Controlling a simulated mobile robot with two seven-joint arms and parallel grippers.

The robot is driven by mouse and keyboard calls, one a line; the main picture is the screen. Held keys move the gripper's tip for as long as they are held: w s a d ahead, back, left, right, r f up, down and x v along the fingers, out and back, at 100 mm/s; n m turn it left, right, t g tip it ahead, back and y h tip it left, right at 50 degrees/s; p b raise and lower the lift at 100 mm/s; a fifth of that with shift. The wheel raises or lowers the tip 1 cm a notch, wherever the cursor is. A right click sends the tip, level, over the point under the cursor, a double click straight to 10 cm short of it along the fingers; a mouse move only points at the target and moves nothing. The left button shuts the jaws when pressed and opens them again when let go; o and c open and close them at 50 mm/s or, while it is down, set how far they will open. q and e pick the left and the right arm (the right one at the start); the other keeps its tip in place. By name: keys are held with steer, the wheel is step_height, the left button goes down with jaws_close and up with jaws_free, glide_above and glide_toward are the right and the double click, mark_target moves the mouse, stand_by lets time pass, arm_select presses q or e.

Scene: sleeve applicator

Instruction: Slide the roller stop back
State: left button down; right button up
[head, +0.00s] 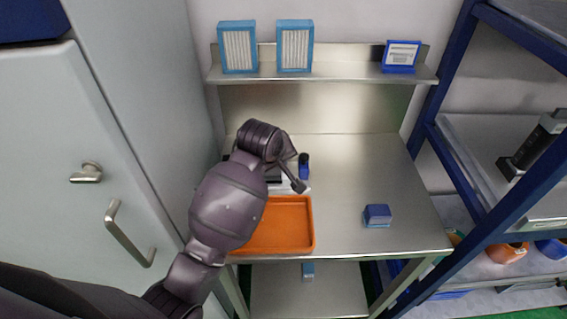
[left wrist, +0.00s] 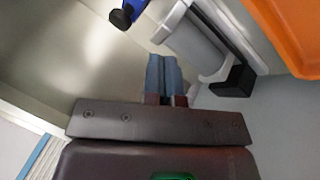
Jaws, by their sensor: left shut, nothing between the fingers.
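The sleeve applicator shows in the left wrist view as a pale grey machine (left wrist: 190,40) with a black block (left wrist: 235,80) at its end. In the head view only parts of its white base (head: 303,187) show; my left wrist covers most of it. I cannot tell which part is the roller stop. My left gripper (left wrist: 163,58) is shut and empty, its blue-grey fingers pointing toward the applicator. Whether the fingertips touch it is unclear. My right gripper is not in view.
An orange tray (head: 305,225) lies at the table's front. A blue bottle-like item (head: 304,168) stands beside the applicator, and a blue box (head: 377,214) sits farther right. Framed boxes (head: 237,50) stand on the back shelf. A cabinet is at left, a blue rack at right. The table's right side has free room.

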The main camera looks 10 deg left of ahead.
arm_select(q)
steer(key=v, duration=0.6)
steer(key=shift+r, duration=0.2)
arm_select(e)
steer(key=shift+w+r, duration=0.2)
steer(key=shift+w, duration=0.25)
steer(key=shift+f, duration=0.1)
